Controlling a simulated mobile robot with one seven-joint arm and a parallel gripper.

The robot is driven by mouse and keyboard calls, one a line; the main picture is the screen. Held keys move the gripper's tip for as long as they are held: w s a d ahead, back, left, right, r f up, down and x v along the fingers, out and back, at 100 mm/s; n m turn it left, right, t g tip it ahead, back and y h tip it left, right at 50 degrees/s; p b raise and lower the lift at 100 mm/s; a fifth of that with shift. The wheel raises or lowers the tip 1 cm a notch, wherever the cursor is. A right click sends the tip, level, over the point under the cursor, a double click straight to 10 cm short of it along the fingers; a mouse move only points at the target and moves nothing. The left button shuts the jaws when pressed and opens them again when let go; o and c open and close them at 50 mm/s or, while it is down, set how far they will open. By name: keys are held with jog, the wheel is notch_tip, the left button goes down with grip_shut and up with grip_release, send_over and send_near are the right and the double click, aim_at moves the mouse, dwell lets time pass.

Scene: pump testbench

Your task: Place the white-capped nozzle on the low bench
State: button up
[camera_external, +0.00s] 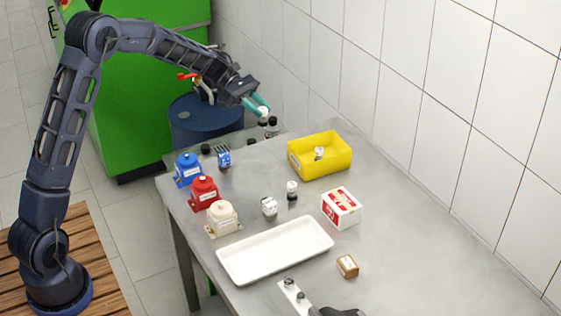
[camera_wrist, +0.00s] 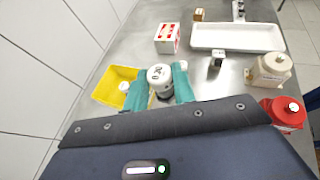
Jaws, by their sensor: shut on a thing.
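My gripper (camera_external: 257,103) has teal fingers and is shut on a white-capped nozzle (camera_wrist: 160,76). In the wrist view the cap shows dark markings and sits between the fingertips. The nozzle's white cap also shows in the external view (camera_external: 263,112), above the far end of the table. A grey surface (camera_external: 236,138) behind the table's far edge, beside the blue drum, looks like the low bench. Dark-bodied parts (camera_external: 272,122) stand near it, just below my gripper; whether the held nozzle touches anything there is unclear. Another white-capped nozzle (camera_external: 292,187) stands on the table.
A yellow bin (camera_external: 335,165) holds a white-topped part (camera_external: 319,153). Blue (camera_external: 188,172), red (camera_external: 204,193) and cream (camera_external: 222,216) pump-like units line the table's left edge. A white tray (camera_external: 240,268) and red-white box (camera_external: 341,210) lie nearer. A blue drum (camera_external: 200,118) stands behind. The table's right side is clear.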

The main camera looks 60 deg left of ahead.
jog(key=w+a+f+n+t+y, duration=0.15)
jog(key=a+f, duration=0.45)
jog(key=a, duration=0.6)
jog(key=w+a+f+n+t+y, duration=0.1)
jog(key=a+f+n+t, duration=0.1)
jog(key=a+f, duration=0.65)
jog(key=w+a+f+n+t+y, duration=0.1)
jog(key=w+a+f+n+t, duration=0.15)
jog(key=a, duration=1.25)
jog(key=shift+m+g+h, duration=0.25)
jog(key=shift+m+g, duration=0.25)
jog(key=f, duration=1.9)
jog(key=s+f, duration=0.1)
jog(key=f, duration=0.8)
jog(key=shift+f, duration=0.15)
jog(key=shift+f, duration=0.15)
jog(key=o, duration=1)
jog(key=shift+s+a+r, duration=0.15)
jog(key=shift+s+r, duration=0.05)
jog(key=shift+r, duration=0.05)
jog(key=v, duration=1.1)
jog(key=shift+s+a+r, duration=0.1)
jog(key=shift+r, duration=0.05)
